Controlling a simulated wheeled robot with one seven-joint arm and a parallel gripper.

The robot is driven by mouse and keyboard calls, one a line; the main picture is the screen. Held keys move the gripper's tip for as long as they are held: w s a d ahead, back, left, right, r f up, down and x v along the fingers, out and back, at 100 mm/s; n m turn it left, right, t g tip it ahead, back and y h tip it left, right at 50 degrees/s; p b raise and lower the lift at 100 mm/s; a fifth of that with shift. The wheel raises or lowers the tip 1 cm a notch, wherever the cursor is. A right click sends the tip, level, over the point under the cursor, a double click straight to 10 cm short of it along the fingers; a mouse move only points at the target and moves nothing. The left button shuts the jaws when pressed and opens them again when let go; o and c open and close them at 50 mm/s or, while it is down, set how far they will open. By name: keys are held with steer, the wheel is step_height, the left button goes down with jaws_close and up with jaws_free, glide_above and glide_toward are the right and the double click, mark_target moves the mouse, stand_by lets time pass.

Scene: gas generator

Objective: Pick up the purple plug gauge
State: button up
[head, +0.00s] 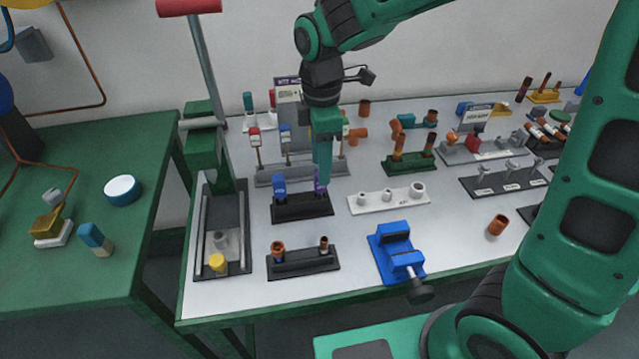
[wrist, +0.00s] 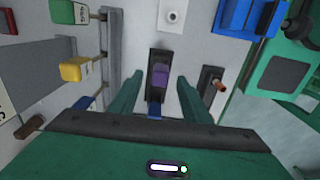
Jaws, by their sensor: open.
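The purple plug gauge (head: 318,187) stands upright at the right end of a small black stand (head: 302,209), partly hidden by my gripper. A blue plug gauge (head: 279,185) stands at the left end of the same stand. My gripper (head: 323,178) points down over the purple gauge and is open. In the wrist view, the purple gauge (wrist: 160,73) lies between the two apart fingertips (wrist: 160,77), with a visible gap on each side. The blue gauge (wrist: 154,108) shows partly, nearer the palm. I cannot tell the exact height of the fingertips over the gauge.
A grey rack with upright gauges (head: 268,176) stands just behind. A black stand with copper fittings (head: 303,262) is in front. A white block with rings (head: 388,198) and a blue vise (head: 397,252) are to the right. A green press (head: 207,150) stands left.

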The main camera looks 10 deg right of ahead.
mark_target(320, 190)
steer(key=shift+a+f, duration=0.1)
steer(key=shift+f, duration=2.7)
steer(key=c, duration=1)
